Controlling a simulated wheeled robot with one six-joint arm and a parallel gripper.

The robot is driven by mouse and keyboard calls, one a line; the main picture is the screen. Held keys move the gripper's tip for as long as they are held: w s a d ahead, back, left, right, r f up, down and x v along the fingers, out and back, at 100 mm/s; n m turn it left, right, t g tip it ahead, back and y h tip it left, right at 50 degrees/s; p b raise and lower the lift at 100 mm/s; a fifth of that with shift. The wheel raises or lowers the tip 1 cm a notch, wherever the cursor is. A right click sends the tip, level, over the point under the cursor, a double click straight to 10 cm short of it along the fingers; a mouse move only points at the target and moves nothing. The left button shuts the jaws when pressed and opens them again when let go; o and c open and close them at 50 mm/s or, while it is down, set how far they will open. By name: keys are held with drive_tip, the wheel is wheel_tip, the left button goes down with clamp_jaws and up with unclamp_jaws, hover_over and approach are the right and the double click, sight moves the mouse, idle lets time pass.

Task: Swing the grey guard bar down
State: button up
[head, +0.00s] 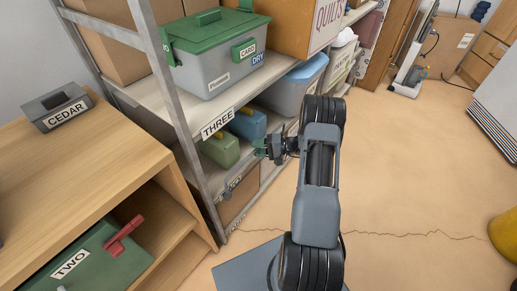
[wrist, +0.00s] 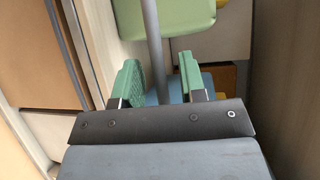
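A grey bar (wrist: 151,42) runs down the wrist view from the top edge, in front of a light green bin (wrist: 185,17), and its lower end reaches the space between my fingers. My gripper (wrist: 160,82) is open, with its two green fingertips apart and a gap on either side of the bar. I cannot tell whether the bar lies between the fingers or beyond them. In the head view my gripper (head: 261,147) is at the front of the shelf marked THREE, beside the green bin (head: 221,150). I cannot clearly pick out the guard bar there.
The rack's grey upright (head: 172,92) stands left of my gripper. A blue bin (head: 248,124) sits behind it and a grey box with a green lid (head: 215,72) is above. A wooden cabinet (head: 75,160) fills the left. The floor (head: 400,170) at right is mostly clear.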

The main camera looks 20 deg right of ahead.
clamp_jaws()
idle(0.4)
